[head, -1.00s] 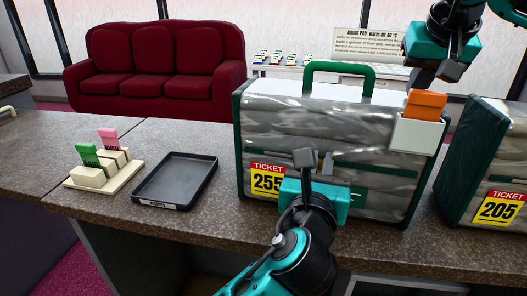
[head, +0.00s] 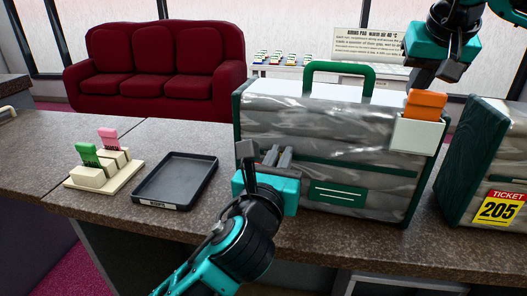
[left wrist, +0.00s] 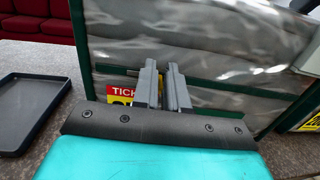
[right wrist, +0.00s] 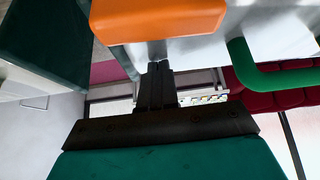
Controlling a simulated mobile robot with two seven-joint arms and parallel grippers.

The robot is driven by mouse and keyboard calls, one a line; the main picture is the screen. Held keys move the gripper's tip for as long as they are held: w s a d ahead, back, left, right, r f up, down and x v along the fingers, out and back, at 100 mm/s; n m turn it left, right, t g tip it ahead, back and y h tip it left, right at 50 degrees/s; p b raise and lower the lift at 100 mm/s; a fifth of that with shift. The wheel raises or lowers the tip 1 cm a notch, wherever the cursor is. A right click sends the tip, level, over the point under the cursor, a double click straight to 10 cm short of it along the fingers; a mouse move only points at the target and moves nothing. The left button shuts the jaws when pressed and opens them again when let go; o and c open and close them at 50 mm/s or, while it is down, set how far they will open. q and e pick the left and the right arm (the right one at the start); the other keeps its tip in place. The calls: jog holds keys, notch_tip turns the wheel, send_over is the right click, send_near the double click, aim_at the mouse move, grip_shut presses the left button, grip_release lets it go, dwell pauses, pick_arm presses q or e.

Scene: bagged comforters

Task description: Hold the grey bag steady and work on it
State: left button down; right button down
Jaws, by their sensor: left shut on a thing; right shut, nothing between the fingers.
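The grey bag (head: 350,140) stands on the counter, with dark green edges, a green top handle (head: 340,68) and a green band across its front. My left gripper (head: 279,153) is shut at this band. In the left wrist view its fingers hide what they hold, which looks like a zip pull. Ticket 255 (left wrist: 120,92) is partly hidden behind these fingers. My right gripper (right wrist: 157,72) is shut and empty near the orange card (right wrist: 160,18). In the head view this card (head: 426,104) stands in a white pocket at the bag's top right corner.
A dark tray (head: 175,180) lies left of the bag, beside a cream holder (head: 105,172) with green and pink tags. Another bag with ticket 205 (head: 501,207) stands close on the right. A red sofa and a sign are behind.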

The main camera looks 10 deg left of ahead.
pick_arm(q)
jog(key=shift+w+a+f+g, duration=0.1)
jog(key=shift+a+f+g, duration=0.05)
jog(key=shift+a+f, duration=0.5)
jog(key=shift+w+a+f+g, duration=0.15)
jog(key=shift+a+f, duration=0.3)
jog(key=shift+a, duration=0.4)
jog(key=c, duration=1.6)
grip_release()
jog(key=shift+s+a, duration=0.1)
jog(key=shift+a, duration=0.1)
jog(key=o, duration=0.5)
jog(key=shift+d, duration=0.1)
jog(key=shift+c, duration=0.5)
jog(key=o, duration=0.5)
jog(key=shift+o, duration=0.2)
jog(key=shift+r, duration=0.1)
jog(key=shift+s+a+r, duration=0.1)
jog(key=shift+s+a, duration=0.1)
jog(key=shift+s, duration=1.25)
jog(key=shift+s+a+r, duration=0.1)
jog(key=shift+s+a, duration=0.1)
jog(key=shift+s, duration=1.25)
